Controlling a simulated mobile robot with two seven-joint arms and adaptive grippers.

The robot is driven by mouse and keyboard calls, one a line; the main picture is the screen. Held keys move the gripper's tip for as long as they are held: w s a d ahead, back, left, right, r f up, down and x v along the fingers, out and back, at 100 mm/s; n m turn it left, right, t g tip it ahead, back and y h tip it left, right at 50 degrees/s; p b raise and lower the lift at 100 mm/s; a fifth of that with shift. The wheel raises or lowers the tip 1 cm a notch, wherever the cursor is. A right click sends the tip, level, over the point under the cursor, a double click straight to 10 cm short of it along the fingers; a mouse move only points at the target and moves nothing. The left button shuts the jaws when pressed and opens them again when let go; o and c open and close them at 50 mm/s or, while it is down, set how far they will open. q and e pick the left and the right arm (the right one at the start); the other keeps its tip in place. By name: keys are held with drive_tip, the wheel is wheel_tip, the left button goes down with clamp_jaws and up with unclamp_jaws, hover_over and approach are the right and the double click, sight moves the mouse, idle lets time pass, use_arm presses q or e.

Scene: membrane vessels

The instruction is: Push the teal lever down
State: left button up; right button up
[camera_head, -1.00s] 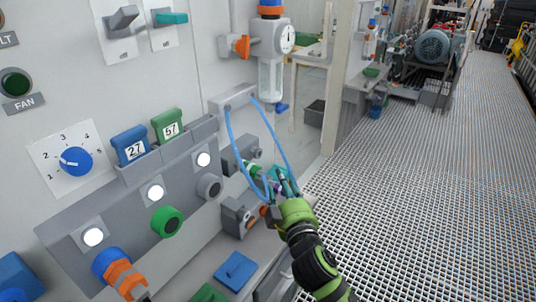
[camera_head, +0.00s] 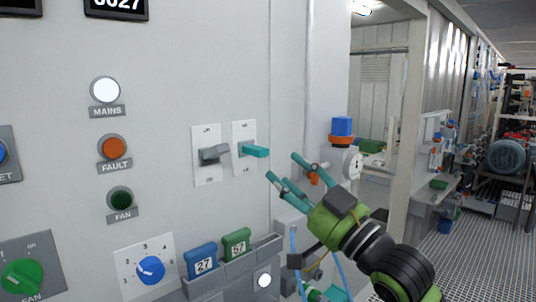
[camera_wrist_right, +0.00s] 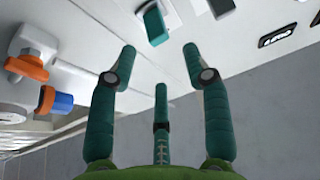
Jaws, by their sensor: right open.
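The teal lever (camera_head: 254,151) sticks out from a white plate on the grey wall panel, roughly level, right of a grey lever (camera_head: 213,154) on its own plate. My right gripper (camera_head: 283,167) is open and empty, to the right of the teal lever and apart from it, with its teal fingers pointing toward the panel. In the right wrist view the teal lever (camera_wrist_right: 155,24) shows ahead, beyond and between the fingertips (camera_wrist_right: 160,50). The grey lever (camera_wrist_right: 220,8) is cut by the top edge there. My left gripper is not in view.
A gauge unit (camera_head: 352,162) with an orange collar and blue top stands right of my gripper. Below are a blue dial (camera_head: 150,270), blue 27 tag (camera_head: 202,261) and green 57 tag (camera_head: 236,244). Blue hoses (camera_head: 295,264) hang under the gripper. A grated walkway lies at right.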

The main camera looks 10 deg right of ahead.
sight(265, 154)
drive_tip(key=p+x, duration=0.3)
drive_tip(key=x, duration=0.2)
drive_tip(key=shift+w+r, duration=0.15)
drive_tip(key=shift+w, duration=0.05)
drive_tip(key=shift+w+a+r, duration=0.1)
drive_tip(key=shift+w+a, duration=0.35)
drive_tip(key=shift+d, duration=0.1)
clamp_jaws()
